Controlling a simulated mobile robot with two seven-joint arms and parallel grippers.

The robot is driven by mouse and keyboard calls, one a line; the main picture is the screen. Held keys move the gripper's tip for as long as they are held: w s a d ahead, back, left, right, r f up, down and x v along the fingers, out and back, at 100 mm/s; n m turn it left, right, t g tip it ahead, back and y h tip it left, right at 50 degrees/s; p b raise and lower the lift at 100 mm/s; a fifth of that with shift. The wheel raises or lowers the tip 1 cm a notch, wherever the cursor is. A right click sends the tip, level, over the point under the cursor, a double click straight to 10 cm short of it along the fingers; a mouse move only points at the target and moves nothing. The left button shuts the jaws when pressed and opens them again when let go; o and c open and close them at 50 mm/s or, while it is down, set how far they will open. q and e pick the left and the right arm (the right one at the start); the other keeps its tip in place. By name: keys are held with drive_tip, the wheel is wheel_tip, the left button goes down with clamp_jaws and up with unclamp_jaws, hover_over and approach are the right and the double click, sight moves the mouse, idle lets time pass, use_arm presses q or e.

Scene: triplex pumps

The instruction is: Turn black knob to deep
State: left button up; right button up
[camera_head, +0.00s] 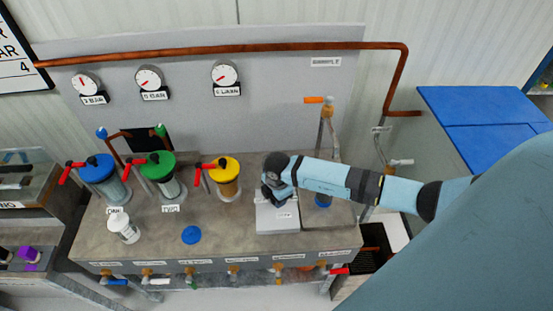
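My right arm comes in from the right, and its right gripper (271,194) is over the back of a light grey box (277,220) on the bench. The gripper points down, and its dark wrist and fingers cover the box's upper part. I cannot make out the black knob apart from these dark parts; it may be hidden there. Whether the fingers are open, shut or touching anything is too small to tell. A small label (286,215) with unreadable text is on the box's right side. My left gripper is not in view.
Left of the gripper stand pumps with yellow (222,169), green (158,166) and blue (97,168) tops and red handles. A white jar (123,227) and a blue lid (191,235) are on the bench (230,242). A copper pipe (225,47) runs above three gauges.

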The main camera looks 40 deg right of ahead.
idle(0.5)
drive_tip(key=o, duration=0.9)
drive_tip(key=r, duration=0.4)
drive_tip(key=r+b, duration=0.1)
drive_tip(key=r, duration=0.4)
drive_tip(key=r+b, duration=0.1)
drive_tip(key=r, duration=0.4)
drive_tip(key=shift+s, duration=0.25)
drive_tip(key=shift+f, duration=0.1)
